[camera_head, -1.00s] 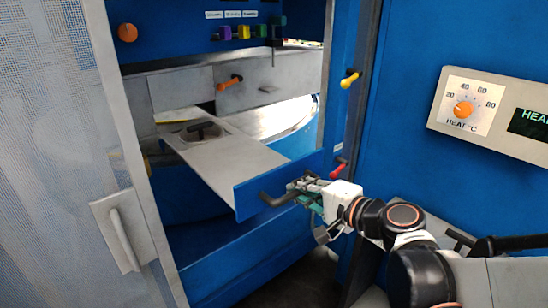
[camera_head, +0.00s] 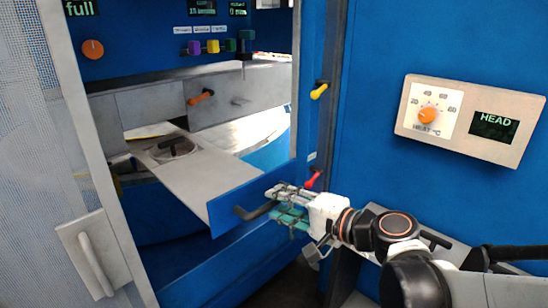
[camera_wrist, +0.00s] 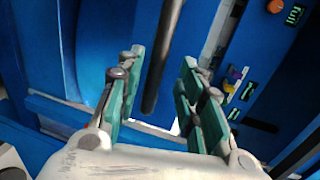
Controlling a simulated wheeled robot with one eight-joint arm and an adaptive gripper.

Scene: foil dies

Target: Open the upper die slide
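The upper die slide (camera_head: 180,172) is a flat grey plate with a blue front panel, and it stands drawn out of the blue machine. A round die with a dark grip (camera_head: 172,146) sits towards its back. A dark bar handle (camera_head: 254,211) juts from the blue front. My gripper (camera_head: 276,204) is at the right end of this handle. In the wrist view, the green-padded fingers of my gripper (camera_wrist: 158,80) are spread apart, and the dark handle (camera_wrist: 163,55) runs between them with gaps on both sides. Whether any finger touches it is hard to tell.
A mesh door with a pale handle (camera_head: 95,264) stands at the left. A red-knobbed lever (camera_head: 313,180) and a yellow one (camera_head: 319,91) are on the post near my gripper. A heat panel (camera_head: 468,120) is on the right wall.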

